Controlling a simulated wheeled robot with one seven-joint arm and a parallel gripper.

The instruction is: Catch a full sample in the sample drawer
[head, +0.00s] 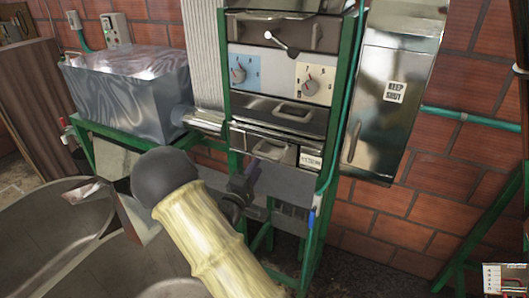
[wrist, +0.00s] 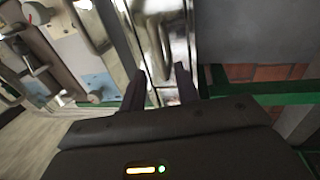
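A metal machine in a green frame (head: 345,95) stands ahead. Below its two-dial panel is a steel drawer front with a bar handle (head: 292,113). Lower is a narrower front (head: 272,151) with a small handle and a white label (head: 311,161), too small to read; I cannot tell for sure which is the sample drawer. My gripper (head: 246,178) is dark and sits just in front of and below the labelled front. In the wrist view my gripper (wrist: 160,82) has its fingers apart, with shiny metal (wrist: 155,45) beyond them. I see nothing held; contact is unclear.
The panel has a blue dial (head: 238,72) and a cream dial (head: 309,82). A steel cabinet (head: 393,80) labelled "KEEP SHUT" hangs at right. A grey metal box (head: 128,90) stands at left, above a large round metal vessel (head: 55,240). Green legs and pipes flank the machine.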

